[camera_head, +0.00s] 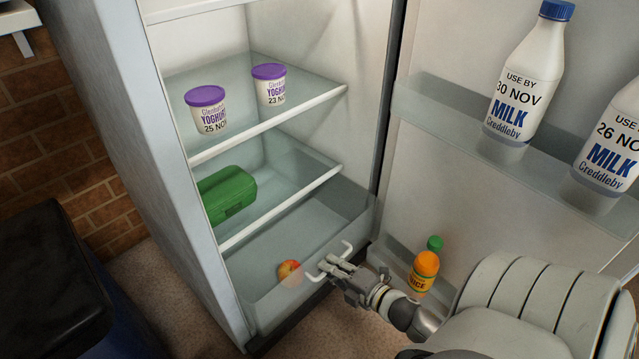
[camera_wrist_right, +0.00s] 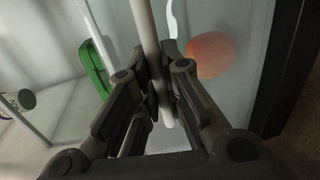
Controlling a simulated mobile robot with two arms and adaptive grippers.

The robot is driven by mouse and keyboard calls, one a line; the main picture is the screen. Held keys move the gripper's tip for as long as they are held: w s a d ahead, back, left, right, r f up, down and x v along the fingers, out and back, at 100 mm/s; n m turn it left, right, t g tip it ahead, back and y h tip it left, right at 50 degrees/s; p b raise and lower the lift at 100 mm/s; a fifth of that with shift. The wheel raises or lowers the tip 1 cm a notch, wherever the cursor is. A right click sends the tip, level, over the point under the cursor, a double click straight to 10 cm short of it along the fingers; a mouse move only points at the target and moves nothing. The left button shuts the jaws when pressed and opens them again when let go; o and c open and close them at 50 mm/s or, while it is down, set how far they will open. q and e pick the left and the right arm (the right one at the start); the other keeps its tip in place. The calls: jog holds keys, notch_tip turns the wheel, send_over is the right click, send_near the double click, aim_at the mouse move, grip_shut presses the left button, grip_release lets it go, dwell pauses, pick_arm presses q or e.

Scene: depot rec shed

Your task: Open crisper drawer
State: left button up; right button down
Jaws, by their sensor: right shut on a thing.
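The crisper drawer (camera_head: 290,308) is the clear bin at the bottom of the open fridge, with a red and yellow apple (camera_head: 290,271) inside. Its white bar handle (camera_head: 345,247) runs along the front. My right gripper (camera_head: 332,267) is at the handle in the head view. In the right wrist view, the fingers (camera_wrist_right: 160,95) are closed around the white bar (camera_wrist_right: 148,38), and the apple (camera_wrist_right: 212,55) shows through the clear plastic beside them. I cannot tell how far the drawer is out. My left gripper is not in view.
The fridge door stands open at right, with milk bottles (camera_head: 528,85) on its upper shelf and an orange juice bottle (camera_head: 424,272) low down near my right arm. Yoghurt pots (camera_head: 207,110) and a green box (camera_head: 228,193) sit on shelves above the drawer. A dark bin (camera_head: 50,285) stands at left.

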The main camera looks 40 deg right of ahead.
jog(key=shift+s, duration=0.25)
jog(key=c, duration=1.8)
grip_release()
jog(key=v, duration=1.2)
